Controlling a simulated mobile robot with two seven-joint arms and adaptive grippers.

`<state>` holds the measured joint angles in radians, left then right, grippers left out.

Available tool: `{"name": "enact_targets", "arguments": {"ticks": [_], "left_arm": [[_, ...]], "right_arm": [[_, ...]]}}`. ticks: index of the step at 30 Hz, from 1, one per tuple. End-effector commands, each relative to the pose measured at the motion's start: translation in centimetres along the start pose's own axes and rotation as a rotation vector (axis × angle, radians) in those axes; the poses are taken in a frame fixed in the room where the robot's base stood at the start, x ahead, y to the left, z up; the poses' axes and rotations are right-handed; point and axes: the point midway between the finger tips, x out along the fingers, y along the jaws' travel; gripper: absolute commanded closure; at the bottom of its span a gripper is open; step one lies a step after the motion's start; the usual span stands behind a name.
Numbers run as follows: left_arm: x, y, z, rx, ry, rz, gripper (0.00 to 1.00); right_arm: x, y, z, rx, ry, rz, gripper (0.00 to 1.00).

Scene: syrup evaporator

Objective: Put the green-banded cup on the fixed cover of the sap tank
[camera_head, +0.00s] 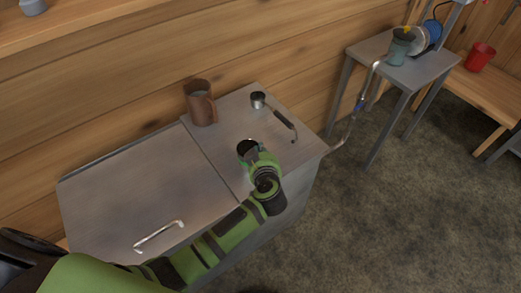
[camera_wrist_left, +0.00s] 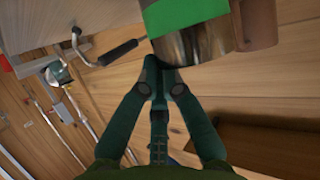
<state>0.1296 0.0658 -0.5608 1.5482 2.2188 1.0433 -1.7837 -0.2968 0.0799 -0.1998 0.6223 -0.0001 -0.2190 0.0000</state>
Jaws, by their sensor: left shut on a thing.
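The green-banded cup (camera_wrist_left: 187,14) is metal with a broad bright green band. It fills the top of the left wrist view. In the head view its dark open mouth (camera_head: 247,147) shows just beyond my left gripper (camera_head: 257,165), which hides part of it. My left gripper (camera_wrist_left: 160,72) is shut on the cup at its near side, its fingers close together. The sap tank has a flat grey metal top with a seam. The cup is over the right-hand section (camera_head: 222,134); I cannot tell whether it touches. The left-hand section (camera_head: 130,190) carries a bar handle. My right gripper is out of view.
A brown mug (camera_head: 201,105) stands at the back by the seam. A small metal cup (camera_head: 258,100) and a black-handled rod (camera_head: 285,120) are on the right section. A side table (camera_head: 400,72) holds a grey-green cup. A red bucket (camera_head: 480,57) sits on a bench.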

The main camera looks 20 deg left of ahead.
Motion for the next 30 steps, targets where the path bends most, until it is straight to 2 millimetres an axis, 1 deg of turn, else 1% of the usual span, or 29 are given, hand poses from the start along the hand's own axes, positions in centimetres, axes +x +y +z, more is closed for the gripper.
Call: {"name": "enact_targets", "arguments": {"ticks": [5,6,7,17,20,23,30], "left_arm": [[0.1,0.0,0.1,0.001,0.0,0.0,1.0],[0.1,0.0,0.1,0.0,0.001,0.0,0.81],[0.1,0.0,0.1,0.0,0.0,0.0,0.69],[0.1,0.0,0.1,0.0,0.0,0.0,0.69],[-0.4,0.0,0.0,0.0,-0.001,0.0,0.69],[-1.8,0.1,0.0,0.0,-0.001,0.002,0.69],[-7.0,0.1,0.1,-0.003,-0.004,0.002,0.69]], "right_arm": [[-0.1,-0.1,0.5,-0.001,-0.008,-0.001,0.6],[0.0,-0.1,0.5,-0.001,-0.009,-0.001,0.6],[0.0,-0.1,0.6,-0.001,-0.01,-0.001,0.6],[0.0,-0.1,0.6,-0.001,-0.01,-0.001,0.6],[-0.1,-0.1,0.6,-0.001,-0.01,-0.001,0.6],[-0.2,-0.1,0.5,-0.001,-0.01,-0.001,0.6],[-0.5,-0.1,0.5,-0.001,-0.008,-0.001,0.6]]}}
